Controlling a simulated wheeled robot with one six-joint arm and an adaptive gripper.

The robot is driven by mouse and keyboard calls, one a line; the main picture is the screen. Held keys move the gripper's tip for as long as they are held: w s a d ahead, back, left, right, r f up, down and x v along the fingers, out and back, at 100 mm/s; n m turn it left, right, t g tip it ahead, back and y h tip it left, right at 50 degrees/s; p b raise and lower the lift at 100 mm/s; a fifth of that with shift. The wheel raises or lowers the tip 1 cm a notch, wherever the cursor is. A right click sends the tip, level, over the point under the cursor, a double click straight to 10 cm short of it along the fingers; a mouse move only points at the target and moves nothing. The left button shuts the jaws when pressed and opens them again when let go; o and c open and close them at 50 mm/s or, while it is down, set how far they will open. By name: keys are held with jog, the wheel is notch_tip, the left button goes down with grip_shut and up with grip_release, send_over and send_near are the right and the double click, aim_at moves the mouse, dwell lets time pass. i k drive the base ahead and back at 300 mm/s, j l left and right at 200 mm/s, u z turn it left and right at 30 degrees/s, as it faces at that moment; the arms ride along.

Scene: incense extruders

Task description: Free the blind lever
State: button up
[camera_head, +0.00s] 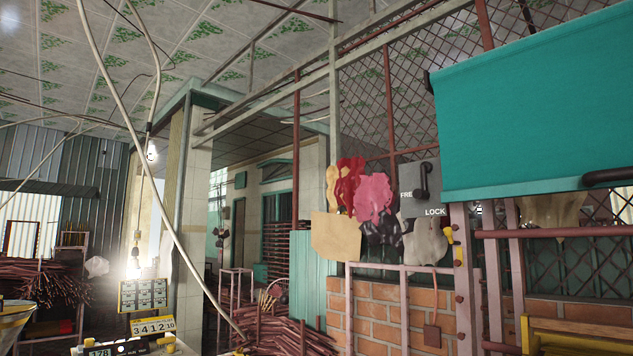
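The blind lever (425,182) is a black handle on a grey plate (436,209) at the right of the middle in the head view. The plate has the words FREE, partly covered, to the lever's left and LOCK below it. The lever hangs roughly downward between the two words; I cannot tell exactly which one it points at. The teal blind (530,110) hangs just right of the plate, with a black handle (608,177) at its lower right edge. My gripper is not in view.
A metal mesh (412,100) stands behind. Bundles of sticks (275,332) lie on the floor. A pale cable (135,130) hangs at left.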

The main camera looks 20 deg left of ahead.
aim_at(422, 194)
jog(key=u, duration=0.25)
jog(key=i+j+u, duration=0.1)
jog(key=j, duration=0.3)
jog(key=i+j+u, duration=0.1)
jog(key=i+j, duration=0.15)
jog(key=i+j+u, duration=0.1)
jog(key=j, duration=0.4)
jog(key=i+j+u, duration=0.1)
jog(key=i+j, duration=0.2)
